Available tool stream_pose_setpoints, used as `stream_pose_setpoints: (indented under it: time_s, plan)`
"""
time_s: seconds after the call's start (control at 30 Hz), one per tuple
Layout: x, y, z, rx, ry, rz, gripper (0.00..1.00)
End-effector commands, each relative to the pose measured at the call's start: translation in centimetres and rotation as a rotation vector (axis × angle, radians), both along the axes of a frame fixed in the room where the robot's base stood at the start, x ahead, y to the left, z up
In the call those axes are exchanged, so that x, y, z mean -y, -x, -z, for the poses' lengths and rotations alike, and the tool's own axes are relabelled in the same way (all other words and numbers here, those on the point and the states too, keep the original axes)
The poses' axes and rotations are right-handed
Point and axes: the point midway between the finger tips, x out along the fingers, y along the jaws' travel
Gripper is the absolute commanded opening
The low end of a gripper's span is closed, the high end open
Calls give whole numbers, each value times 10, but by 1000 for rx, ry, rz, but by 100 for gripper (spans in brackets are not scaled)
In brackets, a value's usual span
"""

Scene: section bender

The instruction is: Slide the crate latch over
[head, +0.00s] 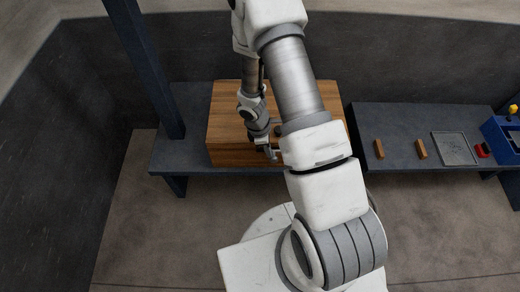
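The wooden crate (228,118) sits on a dark bench in the middle of the head view. My arm passes in front of it and hides much of its right side and part of its top. My gripper (270,153) is at the crate's front upper edge, pointing down. It is too small to tell whether its fingers are open or shut, or whether they touch anything. I cannot make out the latch; it may be hidden by my gripper and arm.
The dark bench (180,152) holds the crate, with a dark post (146,70) at its left. A second bench (395,118) at the right bears two wooden blocks (379,149) (421,149), a grey tray (436,142), a red item (483,150) and a blue bin (492,129). Floor at left is clear.

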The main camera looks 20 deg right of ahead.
Motion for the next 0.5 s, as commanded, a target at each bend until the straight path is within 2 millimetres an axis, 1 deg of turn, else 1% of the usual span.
stream_pose_setpoints:
  time_s: [0.03,0.13,0.5]
  plan:
    - [12,5,1,-4,4,7,0]
    - [22,8,1,-2,2,3,0]
    - [23,8,-1,-4,5,3,0]
